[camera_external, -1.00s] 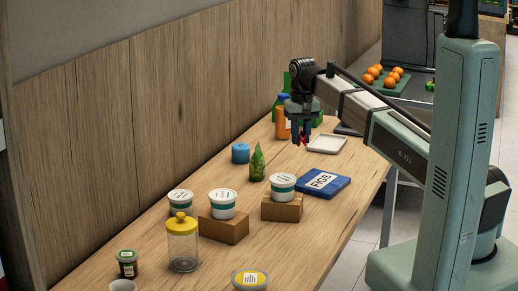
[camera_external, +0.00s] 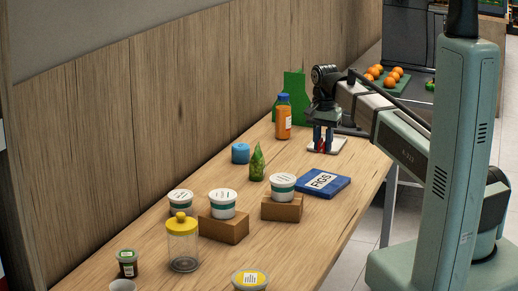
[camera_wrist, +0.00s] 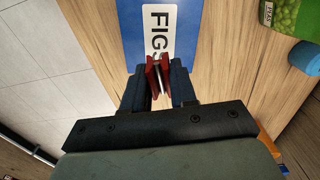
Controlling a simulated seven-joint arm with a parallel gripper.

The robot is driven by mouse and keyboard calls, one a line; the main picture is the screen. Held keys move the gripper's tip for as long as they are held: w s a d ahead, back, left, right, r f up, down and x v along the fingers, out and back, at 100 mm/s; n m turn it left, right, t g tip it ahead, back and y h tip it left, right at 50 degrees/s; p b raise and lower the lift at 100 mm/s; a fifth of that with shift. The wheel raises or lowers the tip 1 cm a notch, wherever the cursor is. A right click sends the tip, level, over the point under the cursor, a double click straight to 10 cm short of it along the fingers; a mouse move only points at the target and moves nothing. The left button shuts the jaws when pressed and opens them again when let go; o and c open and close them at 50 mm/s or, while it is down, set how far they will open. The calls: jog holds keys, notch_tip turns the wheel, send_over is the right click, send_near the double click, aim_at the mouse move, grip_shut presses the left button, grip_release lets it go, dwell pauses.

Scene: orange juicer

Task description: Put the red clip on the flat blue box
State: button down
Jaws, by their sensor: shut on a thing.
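The red clip (camera_wrist: 153,80) is between the two fingers of my gripper (camera_wrist: 160,82) in the wrist view. My gripper is shut on it. In the external view my gripper (camera_external: 323,147) is above the white tray, with a bit of red between its fingers. The flat blue box (camera_external: 323,183), labelled FIGS, lies on the table nearer the camera than my gripper and apart from it. It also shows in the wrist view (camera_wrist: 185,22), beyond the fingertips.
A white tray (camera_external: 338,147) lies under my gripper. A white tub (camera_external: 283,187) on a wooden block (camera_external: 280,209) stands left of the box. The box top looks clear.

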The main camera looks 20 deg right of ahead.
aim_at(321, 181)
jog(key=shift+f, duration=4.5)
jog(key=shift+f, duration=0.15)
jog(key=c, duration=0.9)
grip_release()
notch_tip(321, 181, up, 12)
jog(key=shift+r, duration=0.15)
